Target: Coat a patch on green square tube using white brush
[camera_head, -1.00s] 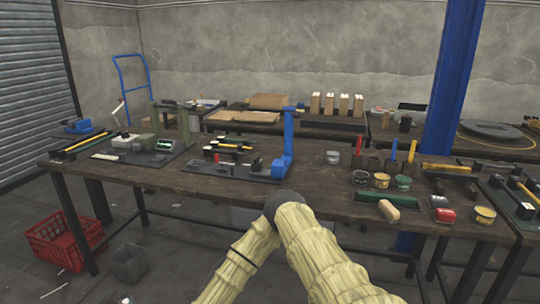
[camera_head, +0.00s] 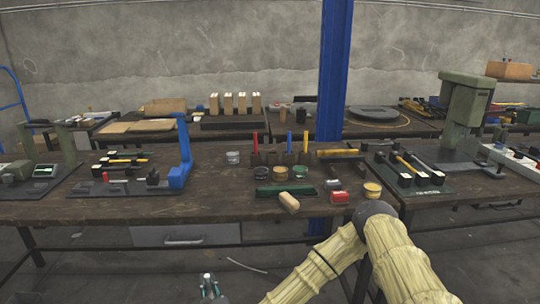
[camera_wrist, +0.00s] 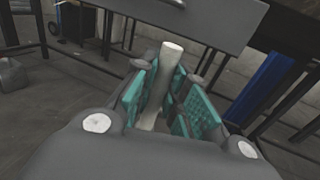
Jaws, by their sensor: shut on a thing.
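My gripper (camera_wrist: 160,95), with teal pads, is shut on a pale, off-white handle in the wrist view, which looks like the white brush (camera_wrist: 170,52). The brush's bristles cannot be made out. In the head view my gripper (camera_head: 209,287) shows only partly at the bottom edge, in front of the bench and well apart from the tube.
The workbench (camera_head: 120,203) bears several open cans (camera_head: 280,173) behind the tube and a red container (camera_head: 340,197) to its right. Red, blue and yellow handles stand upright behind the cans. A blue column (camera_head: 335,70) rises behind. Under the bench hangs a drawer (camera_head: 187,236).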

